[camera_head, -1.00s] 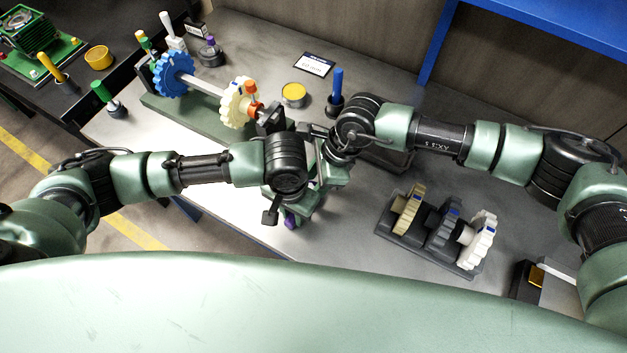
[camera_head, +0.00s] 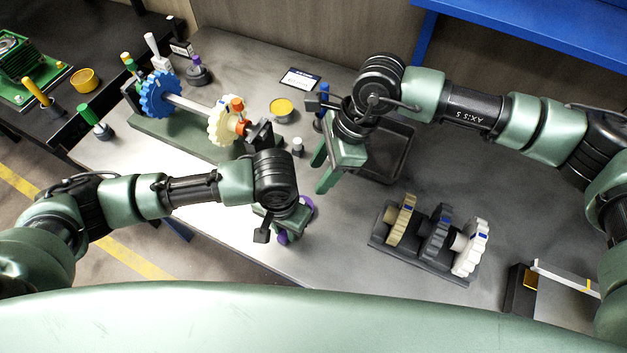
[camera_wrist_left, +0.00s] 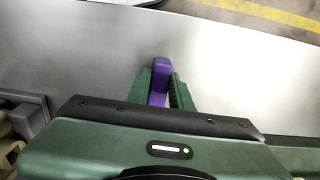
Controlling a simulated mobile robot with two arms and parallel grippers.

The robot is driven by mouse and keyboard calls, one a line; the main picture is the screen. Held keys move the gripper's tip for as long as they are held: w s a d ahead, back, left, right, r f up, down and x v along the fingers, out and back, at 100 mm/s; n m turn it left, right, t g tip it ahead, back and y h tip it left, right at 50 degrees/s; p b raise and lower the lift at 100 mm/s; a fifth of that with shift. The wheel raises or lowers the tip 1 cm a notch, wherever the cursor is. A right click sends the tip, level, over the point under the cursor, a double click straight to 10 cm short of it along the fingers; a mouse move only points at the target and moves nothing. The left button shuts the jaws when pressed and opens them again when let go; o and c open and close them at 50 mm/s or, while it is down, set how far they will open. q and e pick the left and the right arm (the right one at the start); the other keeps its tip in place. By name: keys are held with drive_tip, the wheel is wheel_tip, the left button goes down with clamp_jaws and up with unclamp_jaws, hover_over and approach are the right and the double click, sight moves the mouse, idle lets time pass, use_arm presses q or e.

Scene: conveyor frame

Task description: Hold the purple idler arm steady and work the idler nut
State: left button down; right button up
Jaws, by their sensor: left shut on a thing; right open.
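The purple idler arm (camera_head: 308,207) shows in the head view beside my left gripper (camera_head: 283,228), partly hidden by it. In the left wrist view the purple idler arm (camera_wrist_left: 160,78) stands between the two green fingers of my left gripper (camera_wrist_left: 160,88), which is shut on it. My right gripper (camera_head: 326,172) is open, apart from the idler arm, above and to the right of it in the picture. A small grey cylinder (camera_head: 298,146) stands near the black block; I cannot tell whether it is the idler nut.
A dark tray (camera_head: 388,158) lies behind my right gripper. A gear rack (camera_head: 405,250) stands right. The bench between is clear.

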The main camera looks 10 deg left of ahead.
use_arm(q)
drive_tip(key=c, duration=1.2)
unclamp_jaws()
drive_tip(key=shift+o, duration=0.2)
use_arm(e)
drive_tip(key=shift+d+r, duration=0.15)
drive_tip(key=shift+r, duration=0.35)
use_arm(q)
drive_tip(key=shift+r, duration=0.1)
wheel_tip(320, 180, up, 12)
